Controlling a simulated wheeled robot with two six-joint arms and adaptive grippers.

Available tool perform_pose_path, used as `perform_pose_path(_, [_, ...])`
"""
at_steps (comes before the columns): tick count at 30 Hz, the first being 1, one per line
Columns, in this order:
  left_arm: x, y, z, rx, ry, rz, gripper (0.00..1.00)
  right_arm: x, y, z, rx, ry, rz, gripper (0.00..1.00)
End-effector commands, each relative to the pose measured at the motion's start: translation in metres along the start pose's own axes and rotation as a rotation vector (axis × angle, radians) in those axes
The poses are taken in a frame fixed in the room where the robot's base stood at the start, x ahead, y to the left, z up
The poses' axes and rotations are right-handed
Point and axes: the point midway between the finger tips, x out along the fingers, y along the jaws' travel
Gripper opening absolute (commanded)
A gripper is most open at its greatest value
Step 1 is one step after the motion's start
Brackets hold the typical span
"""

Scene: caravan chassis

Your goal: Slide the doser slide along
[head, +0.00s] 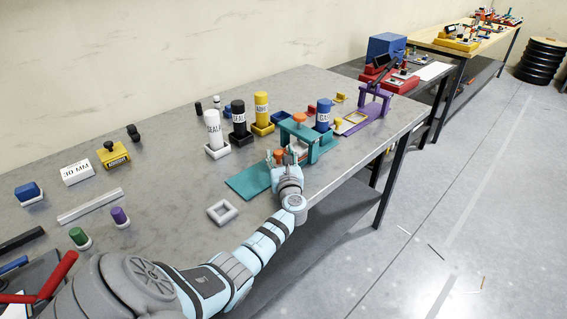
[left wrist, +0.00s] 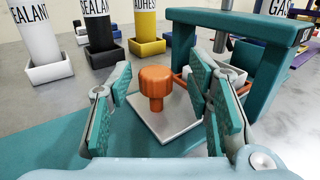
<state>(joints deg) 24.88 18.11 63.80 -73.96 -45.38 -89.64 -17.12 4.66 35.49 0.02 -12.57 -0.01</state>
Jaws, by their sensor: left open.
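The doser slide shows in the left wrist view as a pale square plate (left wrist: 172,122) with an upright orange knob (left wrist: 156,88). It sits on a teal base (head: 246,183), in front of a teal frame (left wrist: 246,50). In the head view the orange knob (head: 279,155) shows just beyond my left gripper (head: 285,158). My left gripper (left wrist: 163,90) is open, with one finger on each side of the knob and a visible gap to both. An orange part lies partly hidden behind my right-hand finger in the wrist view. My right gripper is not in view.
White, black and yellow labelled bottles (head: 214,130) stand in trays behind the base. A blue bottle (head: 324,115) stands beyond the teal frame. Bare tabletop lies around the ring.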

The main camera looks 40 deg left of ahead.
Motion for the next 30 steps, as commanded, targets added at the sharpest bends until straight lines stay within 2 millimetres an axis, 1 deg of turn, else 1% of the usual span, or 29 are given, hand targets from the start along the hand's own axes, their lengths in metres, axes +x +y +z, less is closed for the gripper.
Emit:
perform_pose_path(6, [-0.061, -0.001, -0.002, -0.001, 0.005, -0.004, 0.46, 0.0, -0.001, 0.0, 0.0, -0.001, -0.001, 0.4])
perform_pose_path(9, [-0.083, -0.001, -0.002, -0.002, 0.006, -0.003, 0.46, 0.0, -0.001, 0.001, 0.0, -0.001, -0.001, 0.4])
perform_pose_path(12, [-0.096, -0.001, -0.001, 0.0, 0.004, -0.002, 0.46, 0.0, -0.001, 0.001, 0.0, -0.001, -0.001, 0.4])
perform_pose_path(15, [-0.099, -0.001, -0.001, 0.001, 0.003, -0.001, 0.46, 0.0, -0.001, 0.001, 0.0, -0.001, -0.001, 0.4])
perform_pose_path(30, [-0.098, -0.002, 0.0, -0.004, 0.006, -0.007, 0.46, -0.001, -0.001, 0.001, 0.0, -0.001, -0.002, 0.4])
